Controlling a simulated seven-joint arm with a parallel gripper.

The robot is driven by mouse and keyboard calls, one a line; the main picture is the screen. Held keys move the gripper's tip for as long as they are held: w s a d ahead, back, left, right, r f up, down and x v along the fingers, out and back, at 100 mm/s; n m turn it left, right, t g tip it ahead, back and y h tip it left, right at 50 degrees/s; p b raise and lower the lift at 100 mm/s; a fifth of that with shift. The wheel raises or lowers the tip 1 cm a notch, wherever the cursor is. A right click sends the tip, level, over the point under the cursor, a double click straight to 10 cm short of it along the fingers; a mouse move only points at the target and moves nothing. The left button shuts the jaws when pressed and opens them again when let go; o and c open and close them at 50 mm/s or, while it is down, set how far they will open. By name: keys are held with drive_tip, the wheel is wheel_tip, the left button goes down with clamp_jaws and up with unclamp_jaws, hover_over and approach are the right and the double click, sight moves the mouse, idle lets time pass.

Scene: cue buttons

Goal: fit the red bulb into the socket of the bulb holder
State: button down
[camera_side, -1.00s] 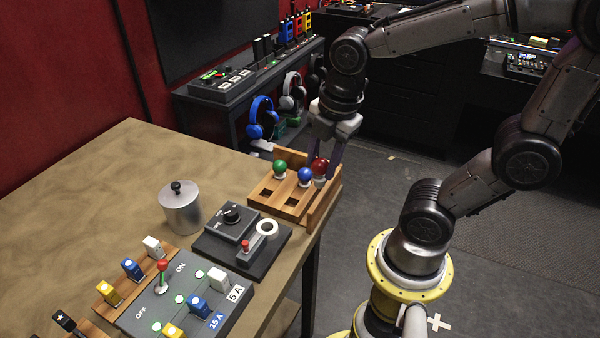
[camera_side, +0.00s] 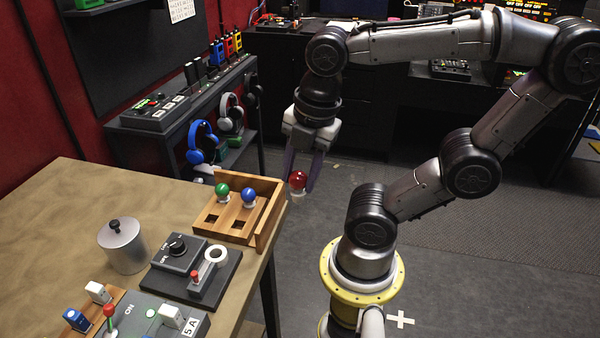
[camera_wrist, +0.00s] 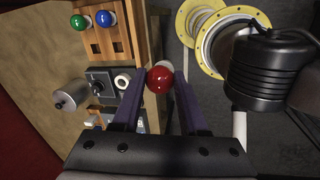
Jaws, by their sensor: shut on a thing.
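My gripper (camera_side: 300,185) points down and is shut on the red bulb (camera_side: 298,180), whose pale base shows below the red globe. The bulb hangs in the air to the right of the wooden tray, clear of it. In the wrist view the bulb (camera_wrist: 159,79) sits between the purple fingers of my gripper (camera_wrist: 161,84). What looks like the bulb holder (camera_side: 227,284) is a dark plate on the table with a dial box, a small red knob and a white ring-shaped socket (camera_side: 216,254). The socket also shows, empty, in the wrist view (camera_wrist: 122,82).
The wooden tray (camera_side: 269,213) at the table's corner holds a green bulb (camera_side: 222,190) and a blue bulb (camera_side: 249,195); its raised wall stands nearest my gripper. A metal canister (camera_side: 122,246) stands left of the holder. A lever panel (camera_side: 140,322) lies in front.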

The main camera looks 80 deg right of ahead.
drive_tip(key=w+a+n, duration=0.3)
drive_tip(key=w, duration=0.7)
drive_tip(key=shift+w+a+f+n+y, duration=0.2)
drive_tip(key=shift+w+a+f+n, duration=0.25)
drive_tip(key=shift+w+a+f, duration=0.7)
drive_tip(key=shift+w+a+f+n+y, duration=0.2)
drive_tip(key=shift+w+a+f+n, duration=0.35)
drive_tip(key=shift+f, duration=1.15)
drive_tip(key=shift+w+a+f+n+y, duration=0.2)
drive_tip(key=shift+w+a+f+n, duration=0.3)
drive_tip(key=shift+a+f, duration=0.75)
drive_tip(key=shift+w+d+f, duration=0.1)
drive_tip(key=shift+d+f, duration=0.05)
drive_tip(key=shift+f, duration=0.75)
drive_tip(key=shift+d+f, duration=0.1)
drive_tip(key=shift+f, duration=0.75)
drive_tip(key=shift+c, duration=1)
unclamp_jaws()
drive_tip(key=w+v, duration=0.1)
drive_tip(key=v, duration=0.6)
drive_tip(key=shift+w+a, duration=0.15)
drive_tip(key=shift+a, duration=0.1)
